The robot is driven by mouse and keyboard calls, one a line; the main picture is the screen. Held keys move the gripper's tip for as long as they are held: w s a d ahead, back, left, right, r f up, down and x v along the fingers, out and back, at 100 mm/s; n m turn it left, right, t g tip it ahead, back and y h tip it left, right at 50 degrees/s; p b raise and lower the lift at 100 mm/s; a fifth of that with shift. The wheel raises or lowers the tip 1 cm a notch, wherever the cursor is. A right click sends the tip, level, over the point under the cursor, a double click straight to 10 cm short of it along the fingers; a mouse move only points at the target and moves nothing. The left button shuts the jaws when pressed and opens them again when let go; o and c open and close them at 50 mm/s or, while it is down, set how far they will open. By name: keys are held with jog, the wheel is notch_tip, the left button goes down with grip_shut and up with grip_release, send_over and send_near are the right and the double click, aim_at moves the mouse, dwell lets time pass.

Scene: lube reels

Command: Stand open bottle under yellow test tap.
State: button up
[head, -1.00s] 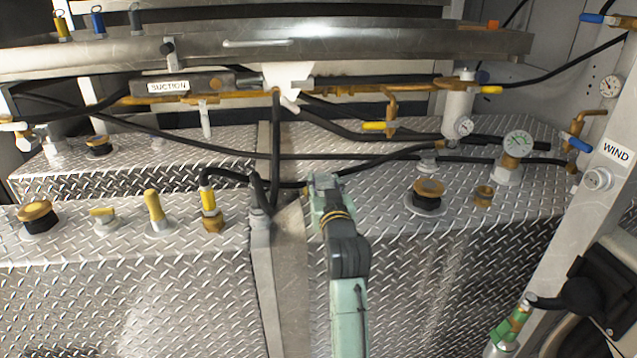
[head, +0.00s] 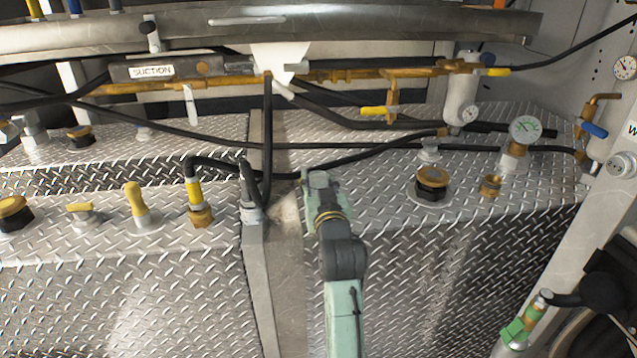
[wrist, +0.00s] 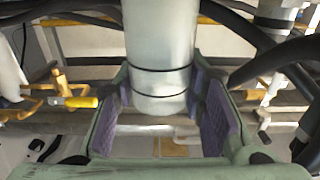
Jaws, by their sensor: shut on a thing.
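My gripper (wrist: 172,115) has purple pads on both sides of a pale, translucent cylinder with dark bands, which I take for the bottle (wrist: 160,60), and is shut on it. The bottle runs out of the top of the wrist view, so its mouth is not seen. In the head view my gripper (head: 316,190) is over the deck near the central divider, and the bottle is hidden there. The yellow test tap (head: 378,110) hangs on a brass pipe, behind and right of my gripper. A yellow-handled brass tap (wrist: 78,102) shows left of the bottle in the wrist view.
Black hoses (head: 350,147) cross behind my gripper. A white cylinder (head: 461,88) and a gauge (head: 525,129) stand to the right. A black-and-brass cap (head: 432,183) is on the right deck. A yellow-collared hose fitting (head: 195,195) stands to the left.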

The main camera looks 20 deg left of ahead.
jog(key=shift+f, duration=0.25)
jog(key=o, duration=1)
jog(key=shift+o, duration=0.2)
jog(key=shift+r, duration=0.1)
jog(key=shift+s+d+r, duration=0.1)
jog(key=shift+r, duration=0.3)
jog(key=v, duration=1.1)
jog(key=shift+s+d, duration=0.2)
jog(key=shift+s, duration=0.05)
